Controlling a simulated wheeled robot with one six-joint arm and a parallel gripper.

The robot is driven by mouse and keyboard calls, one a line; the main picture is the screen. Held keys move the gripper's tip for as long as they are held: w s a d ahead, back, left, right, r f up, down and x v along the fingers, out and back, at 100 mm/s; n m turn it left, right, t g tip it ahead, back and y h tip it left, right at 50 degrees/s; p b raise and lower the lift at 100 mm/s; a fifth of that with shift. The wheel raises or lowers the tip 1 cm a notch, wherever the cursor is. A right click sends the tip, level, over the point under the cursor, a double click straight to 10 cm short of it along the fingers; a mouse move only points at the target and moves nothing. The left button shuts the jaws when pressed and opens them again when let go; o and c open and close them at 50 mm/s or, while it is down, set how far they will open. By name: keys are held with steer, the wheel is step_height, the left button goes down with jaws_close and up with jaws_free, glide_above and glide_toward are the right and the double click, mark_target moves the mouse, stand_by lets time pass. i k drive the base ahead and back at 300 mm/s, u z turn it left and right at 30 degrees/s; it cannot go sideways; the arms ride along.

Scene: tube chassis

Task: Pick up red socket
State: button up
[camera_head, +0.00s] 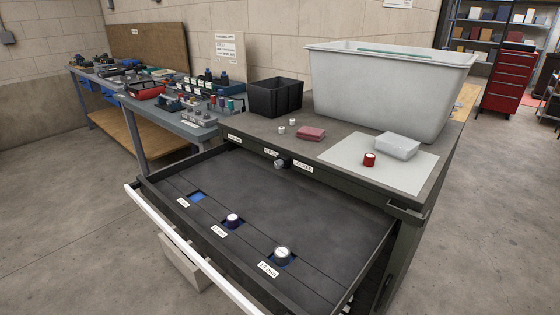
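The red socket (369,160) is a small red cylinder with a pale top. It stands upright on a light mat (340,152) on the cabinet top, just left of and in front of a clear plastic box (397,146). Nothing is touching it from above. My gripper is not in view.
An open drawer (300,200) below holds two sockets, (232,221) and (282,254), in labelled recesses, plus an empty blue recess (197,197). A large translucent bin (385,90), a black crate (275,97) and a pink cloth (311,133) stand on the cabinet top.

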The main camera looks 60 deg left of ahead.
mark_target(369, 159)
steer(key=u, duration=1.75)
